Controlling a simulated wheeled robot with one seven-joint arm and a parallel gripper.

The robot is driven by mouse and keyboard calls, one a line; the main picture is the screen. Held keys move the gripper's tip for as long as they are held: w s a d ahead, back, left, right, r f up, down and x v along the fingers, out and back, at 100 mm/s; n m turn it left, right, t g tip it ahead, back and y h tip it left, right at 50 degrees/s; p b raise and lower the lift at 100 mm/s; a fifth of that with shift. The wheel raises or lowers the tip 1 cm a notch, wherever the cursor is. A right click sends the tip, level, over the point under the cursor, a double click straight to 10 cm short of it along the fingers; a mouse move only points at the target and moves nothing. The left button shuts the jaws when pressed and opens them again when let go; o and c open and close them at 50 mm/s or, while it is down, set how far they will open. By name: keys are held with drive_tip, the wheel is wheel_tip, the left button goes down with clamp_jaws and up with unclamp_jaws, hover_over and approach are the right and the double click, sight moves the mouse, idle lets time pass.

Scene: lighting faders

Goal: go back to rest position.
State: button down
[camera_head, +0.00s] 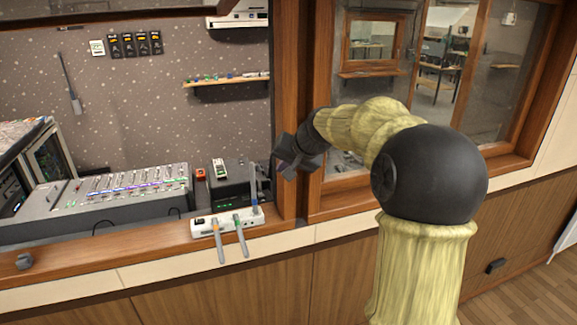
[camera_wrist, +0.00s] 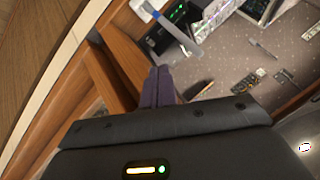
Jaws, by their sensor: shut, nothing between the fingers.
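My gripper (camera_head: 289,163) is at the end of my raised arm, in front of the wooden post between the two window openings. In the wrist view its fingers (camera_wrist: 157,86) are together, with nothing between them. In the head view the gripper is seen from the side and looks dark and small. The fader console (camera_head: 115,195) stands on the desk to its left, with rows of lit faders.
The wooden sill (camera_head: 90,258) runs along the front, with a small dark knob-like object (camera_head: 24,261) at the left. A black box (camera_head: 236,184) stands beside the console. The wooden post (camera_head: 290,100) and window frame are close to my arm. A shelf (camera_head: 225,80) hangs on the speckled wall.

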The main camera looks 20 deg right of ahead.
drive_tip(key=shift+s+d+r, duration=0.3)
drive_tip(key=shift+r, duration=0.25)
drive_tip(key=shift+s+d+r, duration=0.25)
drive_tip(key=shift+d+r, duration=0.05)
drive_tip(key=shift+r, duration=0.25)
drive_tip(key=s+a+f+n+g+h, duration=0.1)
drive_tip(key=s+a+f+n+g, duration=0.1)
drive_tip(key=s+f, duration=0.9)
drive_tip(key=s+a+f+n+g+h, duration=0.1)
drive_tip(key=s+a+f+n+g, duration=0.2)
drive_tip(key=s+f, duration=0.8)
drive_tip(key=s+a, duration=0.2)
drive_tip(key=s, duration=0.2)
drive_tip(key=shift+s+h, duration=0.25)
drive_tip(key=shift+h, duration=0.15)
drive_tip(key=shift+w, duration=0.15)
